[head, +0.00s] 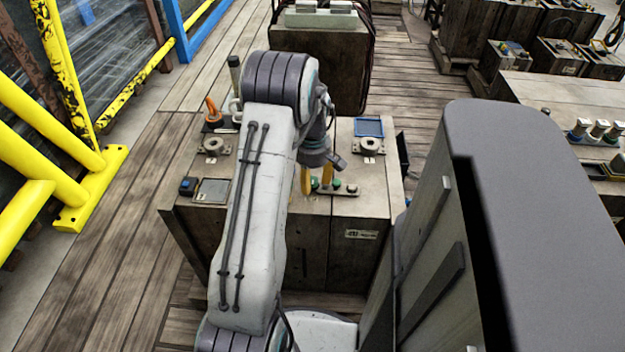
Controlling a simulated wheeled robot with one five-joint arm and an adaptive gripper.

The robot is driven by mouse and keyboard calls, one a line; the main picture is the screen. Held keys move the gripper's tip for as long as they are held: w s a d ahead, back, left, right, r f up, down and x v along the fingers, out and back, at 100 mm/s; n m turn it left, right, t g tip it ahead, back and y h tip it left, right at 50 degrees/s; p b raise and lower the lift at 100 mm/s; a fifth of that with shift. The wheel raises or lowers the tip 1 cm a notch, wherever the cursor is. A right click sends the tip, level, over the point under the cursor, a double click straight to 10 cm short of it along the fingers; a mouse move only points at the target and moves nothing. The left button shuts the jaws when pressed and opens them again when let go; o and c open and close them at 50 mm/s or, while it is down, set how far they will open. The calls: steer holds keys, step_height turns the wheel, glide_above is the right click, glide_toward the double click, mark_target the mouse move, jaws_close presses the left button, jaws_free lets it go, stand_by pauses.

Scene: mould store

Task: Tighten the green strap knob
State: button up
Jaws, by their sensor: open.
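My gripper (317,181) hangs from the end of my arm over the front of a wooden block, its two yellow fingers apart and pointing down. A small green knob (315,184) shows between the fingers, low on the block's top. I cannot tell which green piece is the strap knob. The arm and fingers hide part of this area, and whether the fingers touch anything cannot be seen.
The wooden block (355,212) also carries a grey ring (371,146), a blue tray (369,127), another ring (212,146) and an orange-handled item (212,110). A yellow guard rail (75,150) stands left. More loaded blocks stand right. Plank floor (130,220) is clear between.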

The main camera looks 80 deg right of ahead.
jaws_close()
stand_by(0.3)
